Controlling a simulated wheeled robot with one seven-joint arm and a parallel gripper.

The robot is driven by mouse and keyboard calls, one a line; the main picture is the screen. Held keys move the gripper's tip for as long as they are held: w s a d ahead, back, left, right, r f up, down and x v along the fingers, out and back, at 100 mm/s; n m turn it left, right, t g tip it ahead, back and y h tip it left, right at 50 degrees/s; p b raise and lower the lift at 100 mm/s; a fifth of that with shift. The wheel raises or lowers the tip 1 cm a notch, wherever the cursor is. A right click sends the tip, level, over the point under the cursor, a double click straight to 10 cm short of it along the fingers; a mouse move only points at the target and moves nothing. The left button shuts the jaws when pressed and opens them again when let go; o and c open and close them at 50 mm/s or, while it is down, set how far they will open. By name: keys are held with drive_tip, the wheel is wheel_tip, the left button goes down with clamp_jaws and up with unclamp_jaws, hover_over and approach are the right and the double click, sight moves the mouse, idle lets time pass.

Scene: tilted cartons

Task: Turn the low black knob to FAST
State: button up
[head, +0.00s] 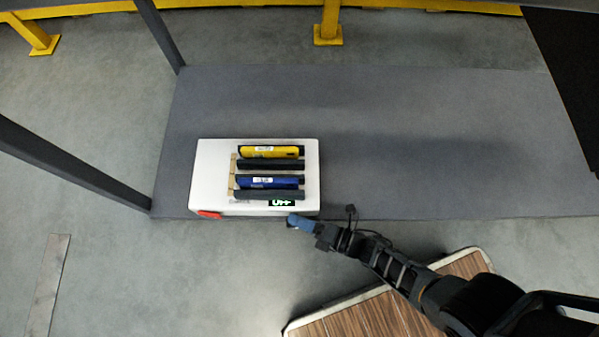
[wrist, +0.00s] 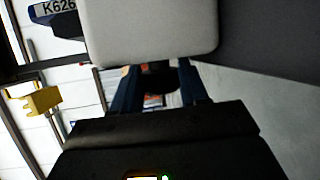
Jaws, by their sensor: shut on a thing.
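A white box-shaped unit (head: 205,170) sits on the grey surface, and its near side faces my arm. A small display (head: 282,203) on its near edge shows green characters that look like OFF. My gripper (head: 293,220) is at the near right part of this side. In the wrist view, the two dark blue fingers of my gripper (wrist: 160,80) are on either side of a dark round knob (wrist: 157,82) below the unit's pale body (wrist: 150,28). My gripper is shut on this knob. The knob is hidden in the head view, and its marks cannot be read.
A yellow carton (head: 270,151) and a blue carton (head: 268,182) lie between dark bars on top of the unit. A red part (head: 209,214) shows at its near left corner. The grey surface (head: 450,140) to the right is clear. Dark posts (head: 70,160) stand at left.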

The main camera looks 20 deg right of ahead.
drive_tip(key=shift+s+a+f, duration=0.15)
drive_tip(key=shift+s+f, duration=0.05)
drive_tip(key=shift+s, duration=0.35)
drive_tip(key=o, duration=0.8)
drive_tip(key=shift+a, duration=0.1)
drive_tip(key=shift+c, duration=0.2)
drive_tip(key=o, duration=0.3)
drive_tip(key=shift+w+r, duration=0.1)
